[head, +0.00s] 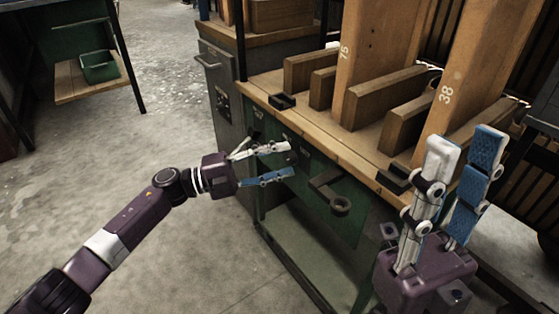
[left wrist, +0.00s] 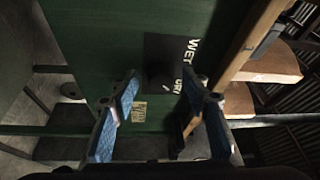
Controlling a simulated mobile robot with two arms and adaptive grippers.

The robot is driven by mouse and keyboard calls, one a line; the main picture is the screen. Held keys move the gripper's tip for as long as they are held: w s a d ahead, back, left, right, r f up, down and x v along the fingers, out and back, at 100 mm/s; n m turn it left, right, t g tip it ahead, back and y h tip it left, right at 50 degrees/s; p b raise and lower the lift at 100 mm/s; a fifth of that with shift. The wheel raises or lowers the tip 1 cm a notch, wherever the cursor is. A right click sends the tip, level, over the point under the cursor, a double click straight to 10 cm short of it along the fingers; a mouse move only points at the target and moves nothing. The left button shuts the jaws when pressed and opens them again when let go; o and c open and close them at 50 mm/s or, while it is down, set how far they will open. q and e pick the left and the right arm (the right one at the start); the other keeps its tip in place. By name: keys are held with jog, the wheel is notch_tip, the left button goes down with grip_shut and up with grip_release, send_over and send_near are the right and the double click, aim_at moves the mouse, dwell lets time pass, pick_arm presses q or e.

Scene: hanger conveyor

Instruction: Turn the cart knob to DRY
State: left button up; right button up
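The dark round knob (left wrist: 162,70) sits on a black plate (left wrist: 165,45) on the cart's green front panel (head: 318,172). White letters WET and DRY show on the plate in the left wrist view; DRY is partly covered by a finger. I cannot tell where the knob points. My left gripper (head: 288,160) is open in front of the panel, its fingertips on either side of the knob in the left wrist view (left wrist: 160,82); I see no clear contact. My right gripper (head: 467,142) is open and empty, pointing up at the right of the head view.
A dark bracket with a ring (head: 338,200) sticks out of the panel right of my left gripper. The wooden cart top (head: 345,150) holds blocks and tall boards marked 15 and 38. A grey cabinet (head: 220,95) stands behind.

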pick_arm(q)
jog(key=v, duration=1.2)
jog(key=shift+a, duration=0.1)
